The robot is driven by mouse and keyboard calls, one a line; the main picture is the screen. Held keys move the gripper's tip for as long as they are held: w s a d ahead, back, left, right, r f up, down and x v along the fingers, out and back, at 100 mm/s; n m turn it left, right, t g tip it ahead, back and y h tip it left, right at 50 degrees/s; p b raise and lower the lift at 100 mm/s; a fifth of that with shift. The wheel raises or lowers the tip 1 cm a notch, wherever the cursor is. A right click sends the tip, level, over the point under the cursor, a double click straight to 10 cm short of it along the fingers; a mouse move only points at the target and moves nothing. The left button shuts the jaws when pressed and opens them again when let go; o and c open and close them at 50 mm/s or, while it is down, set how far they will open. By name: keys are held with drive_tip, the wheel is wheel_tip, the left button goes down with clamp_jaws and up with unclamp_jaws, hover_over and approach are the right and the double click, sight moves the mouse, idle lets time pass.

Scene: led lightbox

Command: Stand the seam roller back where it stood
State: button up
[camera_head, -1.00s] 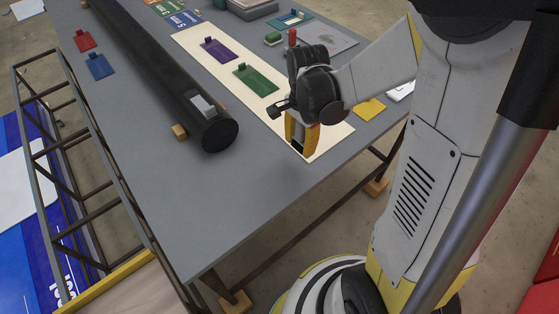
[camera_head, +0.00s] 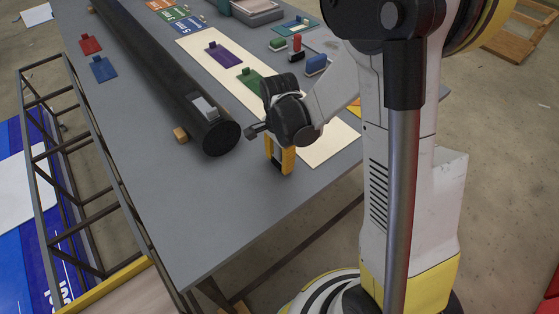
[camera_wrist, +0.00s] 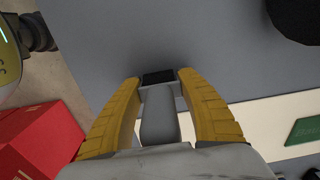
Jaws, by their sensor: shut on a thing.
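My gripper (camera_head: 280,162) hangs over the grey table near its front right edge, to the right of the black tube's near end. In the wrist view its yellow fingers (camera_wrist: 158,84) are shut on a small piece with a pale grey body and a dark end, seemingly the seam roller (camera_wrist: 158,113). The piece lies between the fingers. In the head view it is mostly hidden by the fingers, and I cannot tell whether it touches the table.
A long black tube (camera_head: 165,78) lies on the grey table (camera_head: 190,205), with a grey block (camera_head: 205,106) on it. A cream strip (camera_head: 326,146) carries purple (camera_head: 223,54) and green (camera_head: 250,77) pieces. A red-topped item (camera_head: 296,46) and blue block (camera_head: 316,63) stand behind. The front table area is clear.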

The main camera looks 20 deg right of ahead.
drive_tip(key=shift+f, duration=0.25)
drive_tip(key=o, duration=1.3)
drive_tip(key=shift+r, duration=0.1)
wheel_tip(320, 180, up, 12)
drive_tip(key=p, duration=0.4)
drive_tip(key=shift+r, duration=0.2)
drive_tip(key=s+r+n+t, duration=0.7)
drive_tip(key=s+r+n, duration=0.4)
drive_tip(key=n, duration=0.3)
drive_tip(key=shift+s+r, duration=0.2)
drive_tip(key=shift+s, duration=0.6)
